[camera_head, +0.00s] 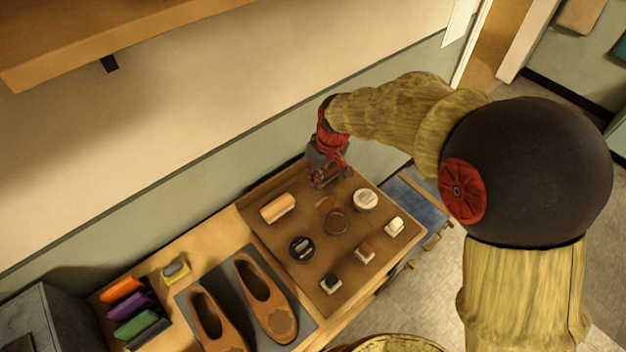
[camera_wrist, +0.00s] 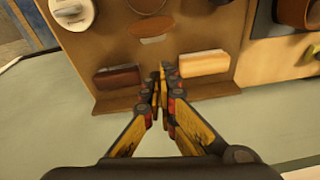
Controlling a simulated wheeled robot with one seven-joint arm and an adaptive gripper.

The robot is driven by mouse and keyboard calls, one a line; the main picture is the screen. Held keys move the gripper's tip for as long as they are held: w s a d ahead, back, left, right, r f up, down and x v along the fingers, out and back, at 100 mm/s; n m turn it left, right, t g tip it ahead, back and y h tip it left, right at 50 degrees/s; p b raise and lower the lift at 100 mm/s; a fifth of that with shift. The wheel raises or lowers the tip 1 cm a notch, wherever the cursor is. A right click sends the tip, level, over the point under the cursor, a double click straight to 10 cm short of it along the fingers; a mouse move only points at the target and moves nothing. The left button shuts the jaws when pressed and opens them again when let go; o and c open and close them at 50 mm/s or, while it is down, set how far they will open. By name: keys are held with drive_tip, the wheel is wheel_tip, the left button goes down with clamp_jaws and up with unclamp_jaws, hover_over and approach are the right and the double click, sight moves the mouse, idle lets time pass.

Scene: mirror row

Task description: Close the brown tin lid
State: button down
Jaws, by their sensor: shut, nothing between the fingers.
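The brown tin (camera_head: 336,222) is a round tin in the middle of the brown board. A flat orange-brown piece (camera_head: 325,203), which looks like its raised lid, stands at its wall side. In the wrist view this lid (camera_wrist: 152,40) shows as a pale-marked oval, with the brown round part (camera_wrist: 148,25) beyond it. My gripper (camera_head: 325,184) is at the board's wall-side edge, on the wall side of the lid and apart from it. In the wrist view my gripper (camera_wrist: 161,74) is shut and empty, its fingertips between two brushes. How far the lid leans is hard to tell.
A tan brush (camera_wrist: 204,62) and a dark brush (camera_wrist: 117,77) flank my fingers. A white-topped tin (camera_head: 365,199) and a black tin (camera_head: 302,248) flank the brown tin. Several small blocks line the front. Brown shoes (camera_head: 268,300) stand left. The wall (camera_head: 200,190) is close behind.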

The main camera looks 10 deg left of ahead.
sight(323, 204)
drive_tip(key=shift+n+t, duration=0.3)
drive_tip(key=shift+n, duration=0.3)
drive_tip(key=w+a+f, duration=0.1)
drive_tip(key=f, duration=0.1)
drive_tip(key=w+a+f+b, duration=0.1)
drive_tip(key=f, duration=0.2)
drive_tip(key=w+a+f, duration=0.1)
drive_tip(key=f, duration=0.2)
drive_tip(key=shift+w+f, duration=0.1)
drive_tip(key=shift+w, duration=0.3)
drive_tip(key=shift+s+d+r+b, duration=0.2)
drive_tip(key=shift+s+d, duration=0.35)
drive_tip(key=shift+d, duration=0.1)
drive_tip(key=shift+s+d+r+b, duration=0.2)
drive_tip(key=shift+s+d, duration=0.35)
drive_tip(key=shift+d, duration=0.05)
drive_tip(key=shift+s+d, duration=0.25)
drive_tip(key=shift+d, duration=0.05)
drive_tip(key=shift+y+b, duration=0.3)
drive_tip(key=shift+b, duration=0.2)
